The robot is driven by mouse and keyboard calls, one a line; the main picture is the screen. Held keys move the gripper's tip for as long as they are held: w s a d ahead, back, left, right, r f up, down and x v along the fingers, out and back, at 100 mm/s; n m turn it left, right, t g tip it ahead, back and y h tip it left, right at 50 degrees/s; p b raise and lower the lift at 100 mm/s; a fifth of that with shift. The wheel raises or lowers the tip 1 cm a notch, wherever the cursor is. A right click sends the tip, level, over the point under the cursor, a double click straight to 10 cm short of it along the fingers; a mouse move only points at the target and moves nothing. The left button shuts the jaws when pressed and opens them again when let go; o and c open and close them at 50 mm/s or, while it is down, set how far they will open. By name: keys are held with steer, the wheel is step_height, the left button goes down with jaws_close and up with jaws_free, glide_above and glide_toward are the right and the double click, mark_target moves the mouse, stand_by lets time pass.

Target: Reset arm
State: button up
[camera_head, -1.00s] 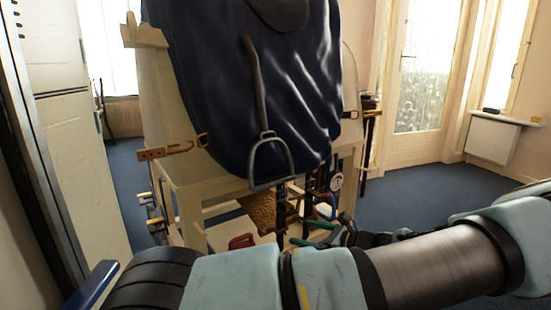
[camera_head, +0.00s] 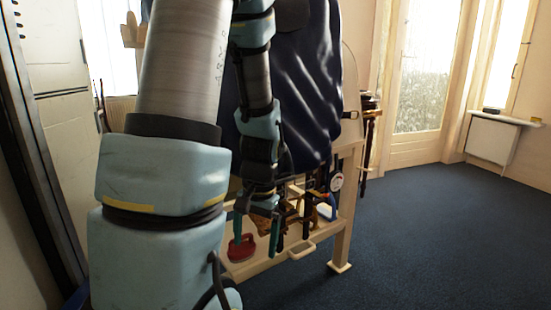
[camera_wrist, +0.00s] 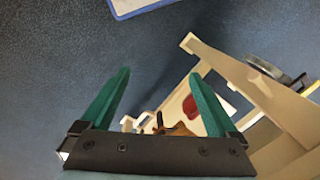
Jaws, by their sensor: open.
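My gripper (camera_head: 256,240) is open in the head view, its two teal fingers pointing down in front of the stand's lower part. Nothing shows between the fingers; the gripper also shows open and empty in the wrist view (camera_wrist: 160,78). A dark blue saddle (camera_head: 312,95) hangs over a pale wooden stand (camera_head: 346,205). My arm covers the saddle's left part, and the stirrup is hidden. The stand's leg and lower frame show in the wrist view (camera_wrist: 235,72), beyond the fingers.
A red item (camera_head: 242,249) sits on the stand's low shelf, close behind the gripper in the picture. The blue floor (camera_head: 430,230) at right is clear. A pale cabinet (camera_head: 75,140) stands at left.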

step_height(320, 180, up, 34)
steer(key=s+a+n+t+h+p, duration=0.1)
steer(key=a+n+p, duration=0.1)
steer(key=p, duration=2.7)
steer(key=shift+s+n+t, duration=0.3)
steer(key=shift+n+t, duration=0.1)
steer(key=shift+n, duration=0.3)
